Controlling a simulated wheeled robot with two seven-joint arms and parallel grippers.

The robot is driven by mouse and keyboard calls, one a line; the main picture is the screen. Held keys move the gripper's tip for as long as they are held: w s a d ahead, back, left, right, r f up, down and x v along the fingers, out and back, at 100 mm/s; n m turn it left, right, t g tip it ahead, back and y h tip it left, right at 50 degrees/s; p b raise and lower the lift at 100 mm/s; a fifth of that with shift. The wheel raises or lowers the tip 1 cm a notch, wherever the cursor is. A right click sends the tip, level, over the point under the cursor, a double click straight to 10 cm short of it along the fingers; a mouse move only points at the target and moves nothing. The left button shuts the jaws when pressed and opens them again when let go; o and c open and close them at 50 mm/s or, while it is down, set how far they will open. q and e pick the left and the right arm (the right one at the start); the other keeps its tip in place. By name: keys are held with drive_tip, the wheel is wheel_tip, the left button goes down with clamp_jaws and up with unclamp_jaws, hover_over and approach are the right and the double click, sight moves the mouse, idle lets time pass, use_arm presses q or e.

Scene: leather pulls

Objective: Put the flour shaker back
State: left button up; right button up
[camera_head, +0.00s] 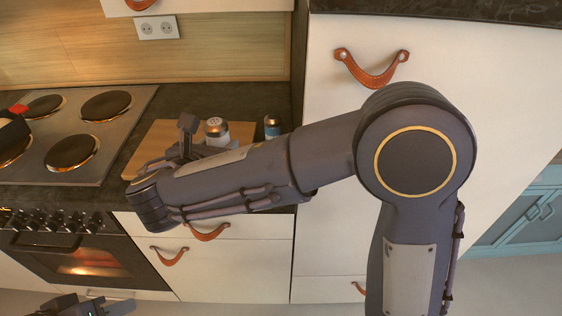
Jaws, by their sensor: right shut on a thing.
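A pale shaker (216,133) with a rounded metal-looking top, seemingly the flour shaker, is at the wooden board on the counter. Its lower part is hidden behind my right arm. My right gripper (192,143) is right beside it at the left, with one dark finger sticking up. It is shut on the shaker, though my forearm hides most of the grip. My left gripper (92,306) shows only in part at the bottom left edge, low in front of the oven, and its jaws are unclear.
A second small container (272,126) with a blue label stands right of the shaker, close to the tall white cabinet (330,110). The wooden board (155,142) lies beside the stove (75,125). A pan-like object (10,130) sits at the far left. Dark counter behind is clear.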

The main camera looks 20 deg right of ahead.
drive_tip(key=w+d+f, duration=0.1)
drive_tip(key=d+f, duration=0.1)
drive_tip(key=d, duration=0.2)
drive_tip(key=w+d+f, duration=0.1)
drive_tip(key=d+f, duration=0.2)
drive_tip(key=d, duration=0.1)
drive_tip(key=w+d+f, duration=0.1)
drive_tip(key=d+f, duration=0.2)
drive_tip(key=d, duration=0.1)
drive_tip(key=shift+f, duration=0.15)
drive_tip(key=shift+w+d+f, duration=0.1)
drive_tip(key=shift+d+f, duration=0.3)
drive_tip(key=shift+f, duration=0.1)
drive_tip(key=shift+d+f, duration=0.15)
drive_tip(key=shift+f, duration=1.55)
drive_tip(key=shift+f+b, duration=0.25)
drive_tip(key=shift+b, duration=0.05)
drive_tip(key=o, duration=0.7)
drive_tip(key=shift+r, duration=0.1)
drive_tip(key=shift+o, duration=0.2)
